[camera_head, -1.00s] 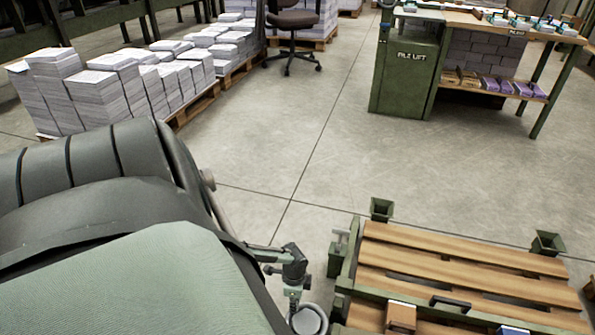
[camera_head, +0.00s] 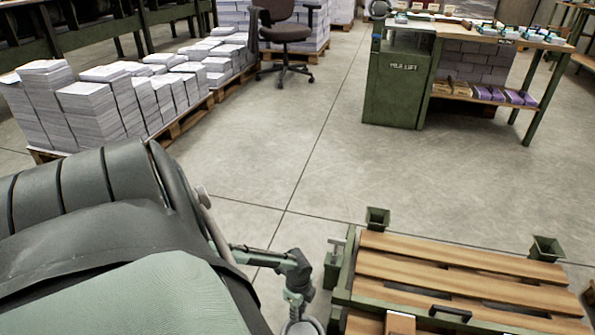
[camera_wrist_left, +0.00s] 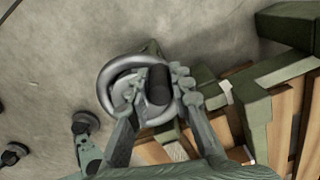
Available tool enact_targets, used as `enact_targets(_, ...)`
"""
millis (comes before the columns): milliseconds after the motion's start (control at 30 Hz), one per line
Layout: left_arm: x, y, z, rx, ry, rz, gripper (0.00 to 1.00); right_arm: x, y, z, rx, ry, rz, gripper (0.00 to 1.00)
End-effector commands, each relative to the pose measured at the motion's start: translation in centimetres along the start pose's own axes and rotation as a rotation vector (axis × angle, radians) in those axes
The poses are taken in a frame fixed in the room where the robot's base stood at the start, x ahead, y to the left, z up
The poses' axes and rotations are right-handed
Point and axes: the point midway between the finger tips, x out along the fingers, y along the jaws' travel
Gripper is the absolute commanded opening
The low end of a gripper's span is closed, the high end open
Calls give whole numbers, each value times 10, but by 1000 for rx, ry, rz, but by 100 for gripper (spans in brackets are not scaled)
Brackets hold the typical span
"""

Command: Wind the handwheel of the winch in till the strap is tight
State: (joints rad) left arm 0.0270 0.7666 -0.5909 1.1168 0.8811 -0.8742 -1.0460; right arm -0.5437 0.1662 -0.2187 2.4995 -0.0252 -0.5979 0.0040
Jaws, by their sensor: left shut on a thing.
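The winch's handwheel, a shiny metal ring (camera_wrist_left: 112,88) with a dark cylindrical grip knob (camera_wrist_left: 158,84), shows in the left wrist view. My left gripper (camera_wrist_left: 160,92) has its two fingers on either side of the knob and is shut on it. In the head view, the handwheel (camera_head: 303,328) is cut by the bottom edge, beside the pallet frame's left side. My left gripper (camera_head: 298,304) is over it, small and partly hidden. The winch body and the strap cannot be made out clearly. My right gripper is not in view.
The wooden pallet (camera_head: 450,270) sits in a green frame with corner posts (camera_head: 377,218) at lower right. Paper stacks (camera_head: 100,105) stand at left, an office chair (camera_head: 285,33) at the back, and a green pile lift (camera_head: 398,85) with a table behind. The middle floor is clear.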

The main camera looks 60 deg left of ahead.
Motion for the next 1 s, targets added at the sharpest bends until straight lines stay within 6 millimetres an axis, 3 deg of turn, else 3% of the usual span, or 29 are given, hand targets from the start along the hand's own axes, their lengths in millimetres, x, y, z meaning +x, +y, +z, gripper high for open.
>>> enact_targets(233, -1, -3, -1, 2, 2, -7, 0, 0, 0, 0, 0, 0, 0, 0)
enact_targets(267, -1, -3, -1, 2, 2, -7, 24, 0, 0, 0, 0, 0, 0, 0)
enact_targets(400, -1, -2, -1, 1, 2, -5, 42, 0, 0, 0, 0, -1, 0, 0)
enact_targets(767, -4, -1, 0, 1, 1, -2, 42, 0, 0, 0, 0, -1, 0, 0)
enact_targets(1000, -44, -2, 1, 4, 0, -6, 42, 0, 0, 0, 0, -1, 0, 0)
